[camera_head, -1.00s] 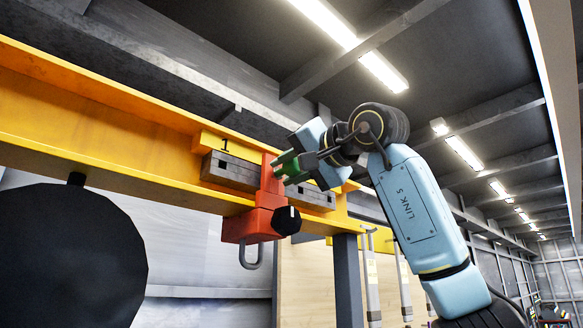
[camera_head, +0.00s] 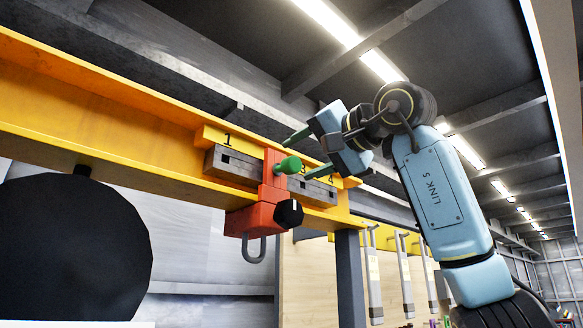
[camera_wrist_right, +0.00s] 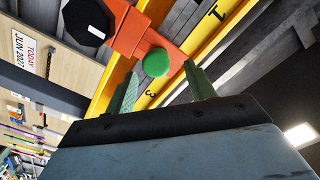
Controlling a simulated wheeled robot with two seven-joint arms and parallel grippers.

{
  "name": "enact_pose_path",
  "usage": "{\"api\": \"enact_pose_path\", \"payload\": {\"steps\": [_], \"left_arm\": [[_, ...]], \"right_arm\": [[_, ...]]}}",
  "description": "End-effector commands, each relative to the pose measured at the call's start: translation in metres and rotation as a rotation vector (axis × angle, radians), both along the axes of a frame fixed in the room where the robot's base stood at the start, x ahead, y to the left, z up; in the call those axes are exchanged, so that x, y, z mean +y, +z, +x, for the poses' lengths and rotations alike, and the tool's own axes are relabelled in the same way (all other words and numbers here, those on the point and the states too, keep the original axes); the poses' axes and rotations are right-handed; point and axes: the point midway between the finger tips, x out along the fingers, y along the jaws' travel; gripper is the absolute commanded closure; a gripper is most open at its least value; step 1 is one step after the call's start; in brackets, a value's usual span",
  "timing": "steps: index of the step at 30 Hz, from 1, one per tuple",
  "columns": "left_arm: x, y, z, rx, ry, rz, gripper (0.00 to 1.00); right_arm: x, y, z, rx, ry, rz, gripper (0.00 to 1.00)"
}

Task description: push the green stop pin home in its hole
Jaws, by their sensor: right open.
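The green stop pin (camera_head: 290,165) sits in the upper part of the orange clamp body (camera_head: 256,217) on the yellow beam. Its round head stands out from the orange face, with a short length of green stem showing between. The rest of the stem and the hole are hidden. My right gripper (camera_head: 308,155) is open and empty, with its green fingers just to the right of the pin head and apart from it. In the right wrist view the pin head (camera_wrist_right: 156,62) shows between the two spread fingers (camera_wrist_right: 160,78). My left gripper is not in view.
The yellow beam (camera_head: 110,110) carries grey blocks (camera_head: 233,166) under number labels. A black knob (camera_head: 289,213) and a grey hook (camera_head: 254,250) are on the clamp. A large black round object (camera_head: 75,255) fills the lower left. Tools hang on a board at lower right.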

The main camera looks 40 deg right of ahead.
Motion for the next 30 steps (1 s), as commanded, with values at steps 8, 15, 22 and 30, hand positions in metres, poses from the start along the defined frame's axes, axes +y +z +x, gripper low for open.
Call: {"api": "enact_pose_path", "payload": {"steps": [8, 15, 22, 30], "left_arm": [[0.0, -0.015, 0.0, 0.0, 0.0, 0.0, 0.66], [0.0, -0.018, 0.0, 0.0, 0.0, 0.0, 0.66], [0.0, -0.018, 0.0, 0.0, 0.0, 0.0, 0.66], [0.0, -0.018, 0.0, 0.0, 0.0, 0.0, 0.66]], "right_arm": [[-0.005, -0.001, -0.062, -0.004, 0.0, 0.0, 0.45], [-0.007, 0.0, -0.086, -0.001, 0.001, -0.001, 0.45], [-0.007, 0.0, -0.089, 0.0, 0.001, 0.0, 0.45], [-0.007, 0.0, -0.088, 0.0, 0.001, 0.0, 0.45]]}}
